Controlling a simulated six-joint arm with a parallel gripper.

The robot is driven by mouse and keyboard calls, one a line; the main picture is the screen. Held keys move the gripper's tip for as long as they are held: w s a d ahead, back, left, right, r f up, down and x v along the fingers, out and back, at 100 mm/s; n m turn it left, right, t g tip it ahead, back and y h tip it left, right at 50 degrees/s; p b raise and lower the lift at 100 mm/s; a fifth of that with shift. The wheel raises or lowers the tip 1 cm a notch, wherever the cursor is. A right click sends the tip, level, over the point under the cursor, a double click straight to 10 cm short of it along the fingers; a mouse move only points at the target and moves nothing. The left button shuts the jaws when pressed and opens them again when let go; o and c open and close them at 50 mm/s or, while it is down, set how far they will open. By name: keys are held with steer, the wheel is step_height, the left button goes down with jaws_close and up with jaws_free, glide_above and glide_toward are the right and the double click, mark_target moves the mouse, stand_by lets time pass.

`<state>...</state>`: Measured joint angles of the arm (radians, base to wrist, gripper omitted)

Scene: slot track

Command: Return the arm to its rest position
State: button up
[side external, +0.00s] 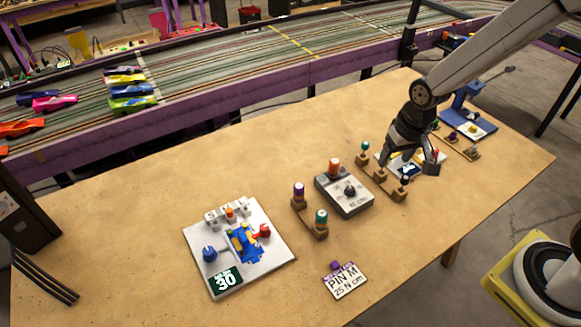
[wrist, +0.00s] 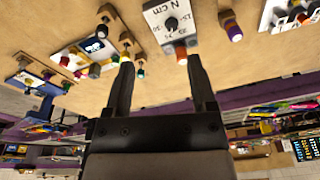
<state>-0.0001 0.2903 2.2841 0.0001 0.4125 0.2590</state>
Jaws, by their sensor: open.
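My gripper (side external: 409,158) hangs above the right part of the wooden table, over a small white board (side external: 396,167) and a wooden holder with several pegs (side external: 381,183). In the wrist view my gripper (wrist: 160,62) shows two dark fingers spread apart. No object is held between them. An orange-topped peg (wrist: 181,55) and the grey torque box (wrist: 172,22) appear beyond the fingers, lower on the table. My arm reaches in from the upper right in the side view.
A blue stand (side external: 468,122) is at the far right. A purple-edged slot track (side external: 200,105) runs behind.

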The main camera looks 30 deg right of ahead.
steer(key=s+r+n, duration=0.2)
steer(key=s+n, duration=0.1)
steer(key=s, duration=0.4)
steer(key=shift+s+r+t, duration=0.15)
steer(key=shift+r+t, duration=0.2)
steer(key=shift+t, duration=0.05)
